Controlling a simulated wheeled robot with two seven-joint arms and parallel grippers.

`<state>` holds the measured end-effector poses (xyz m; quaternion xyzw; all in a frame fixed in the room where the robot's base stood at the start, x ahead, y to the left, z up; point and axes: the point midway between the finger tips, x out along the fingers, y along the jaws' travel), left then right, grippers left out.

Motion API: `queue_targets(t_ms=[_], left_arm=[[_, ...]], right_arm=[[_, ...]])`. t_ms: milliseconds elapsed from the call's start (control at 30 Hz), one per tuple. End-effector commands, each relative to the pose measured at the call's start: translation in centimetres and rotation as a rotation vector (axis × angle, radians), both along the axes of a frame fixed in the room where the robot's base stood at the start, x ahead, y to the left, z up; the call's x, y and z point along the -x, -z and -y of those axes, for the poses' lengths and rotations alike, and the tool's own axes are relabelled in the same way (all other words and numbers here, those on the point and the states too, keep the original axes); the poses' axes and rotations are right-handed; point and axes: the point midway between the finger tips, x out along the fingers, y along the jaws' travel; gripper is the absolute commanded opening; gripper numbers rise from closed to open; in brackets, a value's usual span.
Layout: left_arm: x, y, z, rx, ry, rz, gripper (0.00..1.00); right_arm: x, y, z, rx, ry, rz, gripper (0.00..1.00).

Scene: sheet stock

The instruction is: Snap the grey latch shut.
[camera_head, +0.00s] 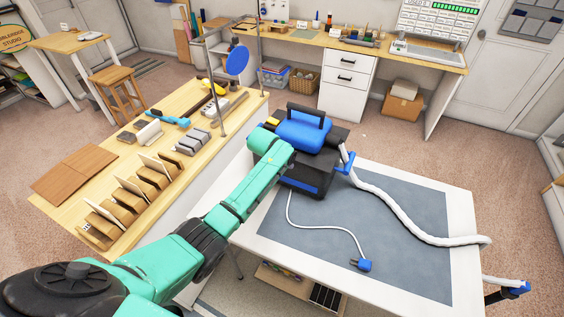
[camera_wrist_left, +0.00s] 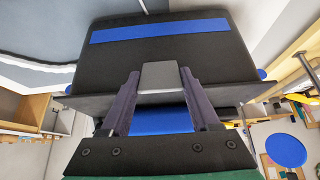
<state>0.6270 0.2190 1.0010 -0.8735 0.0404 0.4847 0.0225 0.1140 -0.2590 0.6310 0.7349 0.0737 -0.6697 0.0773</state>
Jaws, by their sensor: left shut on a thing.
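A black machine with a blue lid (camera_head: 303,133) and a black carry handle stands at the back left of the white table. In the left wrist view its black body (camera_wrist_left: 230,68) fills the upper middle, with a blue stripe (camera_wrist_left: 160,28) across it. The grey latch (camera_wrist_left: 159,77) sits at the rim, between the fingertips of my left gripper (camera_wrist_left: 160,72), which is shut on it. In the head view my left arm reaches to the machine's near left side and hides the fingers and latch. I cannot tell how far the latch is pressed. My right gripper is not in view.
A white hose (camera_head: 400,210) runs from the machine's right side over the table's right edge. A white cord with a blue plug (camera_head: 362,265) lies on the grey mat (camera_head: 385,270). A wooden bench (camera_head: 150,215) with racks and tools stands left, carrying a blue disc (camera_head: 237,60) on a post.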

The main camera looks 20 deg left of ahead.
Motion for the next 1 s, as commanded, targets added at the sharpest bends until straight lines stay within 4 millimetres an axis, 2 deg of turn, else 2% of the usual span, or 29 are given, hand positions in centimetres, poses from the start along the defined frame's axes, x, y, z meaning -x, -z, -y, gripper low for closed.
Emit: queue_targets(t_ms=[33, 67, 100, 133, 467, 633, 767, 1000], left_arm=[[0.0, 0.0, 0.0, -0.001, 0.000, 0.001, 0.07], [0.0, 0.0, 0.0, -0.001, 0.000, 0.001, 0.70], [0.0, 0.0, 0.0, -0.001, 0.000, 0.001, 0.85], [0.0, 0.0, 0.0, -0.001, 0.000, 0.001, 0.93], [0.0, -0.1, 0.0, 0.000, 0.000, 0.001, 0.93], [0.7, -1.2, 0.0, 0.001, 0.001, 0.004, 0.93], [2.0, -3.2, -0.2, 0.000, 0.000, 0.005, 0.93], [5.5, -8.8, -0.5, 0.001, 0.000, 0.007, 0.93]], right_arm=[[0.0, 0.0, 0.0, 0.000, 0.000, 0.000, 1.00], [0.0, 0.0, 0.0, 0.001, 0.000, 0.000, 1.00], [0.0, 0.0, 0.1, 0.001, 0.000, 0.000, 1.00], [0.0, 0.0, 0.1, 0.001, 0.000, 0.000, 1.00], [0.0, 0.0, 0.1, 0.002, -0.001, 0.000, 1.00], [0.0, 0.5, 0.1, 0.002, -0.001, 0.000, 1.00], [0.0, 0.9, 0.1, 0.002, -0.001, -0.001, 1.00], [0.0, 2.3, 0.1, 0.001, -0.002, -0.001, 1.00]])
